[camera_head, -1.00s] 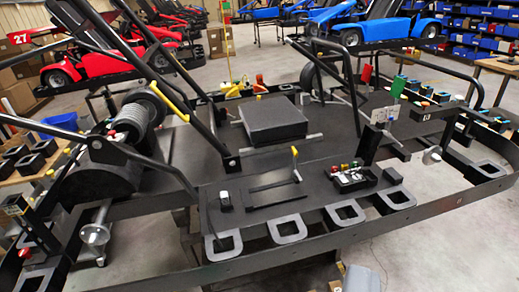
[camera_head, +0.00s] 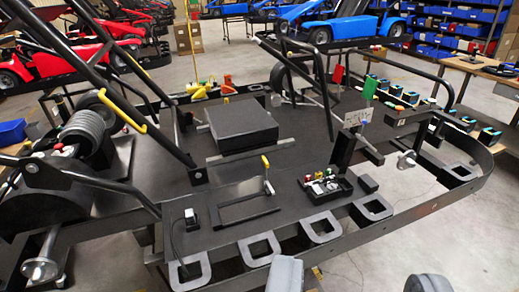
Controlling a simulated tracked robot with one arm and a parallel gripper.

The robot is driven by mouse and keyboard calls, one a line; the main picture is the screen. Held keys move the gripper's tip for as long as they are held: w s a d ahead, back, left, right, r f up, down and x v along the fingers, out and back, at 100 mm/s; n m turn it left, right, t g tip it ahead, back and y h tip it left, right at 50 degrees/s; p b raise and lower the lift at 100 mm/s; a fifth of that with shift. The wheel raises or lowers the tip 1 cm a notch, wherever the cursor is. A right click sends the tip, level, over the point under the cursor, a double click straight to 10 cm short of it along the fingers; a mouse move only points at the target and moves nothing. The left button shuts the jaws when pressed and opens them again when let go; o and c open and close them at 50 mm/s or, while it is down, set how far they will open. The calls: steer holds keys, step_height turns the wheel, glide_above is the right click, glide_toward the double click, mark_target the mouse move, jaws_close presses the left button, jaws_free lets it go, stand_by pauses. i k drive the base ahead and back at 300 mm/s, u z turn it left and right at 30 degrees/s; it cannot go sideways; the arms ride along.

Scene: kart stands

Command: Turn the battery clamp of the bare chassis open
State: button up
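The bare chassis (camera_head: 130,170) is a black floor plate inside a black tube frame and fills most of the view. What looks like the battery clamp is an upright thin lever with a yellow tip (camera_head: 266,172), at the right end of a flat black rectangular bracket (camera_head: 238,219) on the floor plate. The bracket looks empty. My gripper (camera_head: 356,281) shows only as two grey fingertips at the bottom edge, wide apart with nothing seen between them. It is nearer the camera than the lever and does not touch it.
A black box (camera_head: 240,126) sits behind the lever. A small block with coloured knobs (camera_head: 328,187) is to its right. Grey loops (camera_head: 259,248) line the chassis's near edge. A black side rail (camera_head: 400,203) runs in front. Red and blue karts (camera_head: 335,25) stand behind.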

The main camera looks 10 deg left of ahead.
mark_target(269, 190)
steer(key=i, duration=1.35)
steer(key=z, duration=0.1)
